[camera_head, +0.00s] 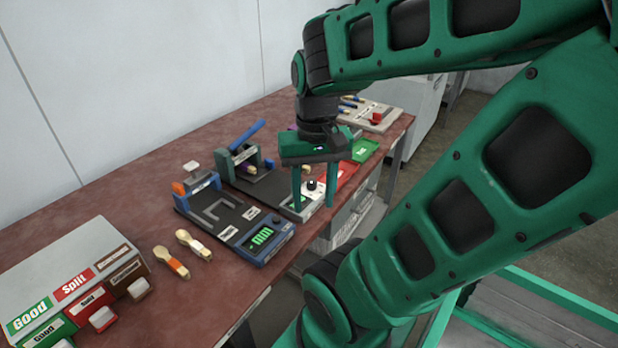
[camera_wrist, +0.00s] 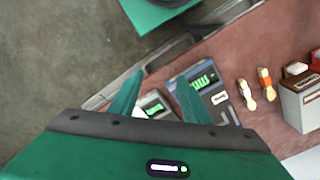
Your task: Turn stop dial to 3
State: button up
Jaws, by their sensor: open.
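The stop dial (camera_head: 311,184) is a small black knob on a white panel (camera_head: 318,193) at the front of a dark press fixture on the bench. My gripper (camera_head: 313,206) points down with its two teal fingers apart, one on each side of the dial as seen in the head view. I cannot tell whether the fingers touch it. In the wrist view the open fingers (camera_wrist: 160,76) partly cover the device, and its green display (camera_wrist: 152,109) shows between them. The dial's setting is too small to read.
A blue-fronted unit with a green display (camera_head: 262,236) stands to the left. Two wooden spoons (camera_head: 193,243) lie beside it, near a sorting box (camera_head: 75,270) labelled Good and Split. A press with a blue lever (camera_head: 246,135) is behind. Red and green trays (camera_head: 364,150) lie right.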

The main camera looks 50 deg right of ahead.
jog(key=w+d+r+m, duration=0.1)
jog(key=w+d+m, duration=0.6)
jog(key=m, duration=1.1)
send_near(311, 180)
notch_tip(311, 180, down, 9)
jog(key=shift+r, duration=0.1)
jog(key=c, duration=1)
jog(key=shift+c, duration=0.2)
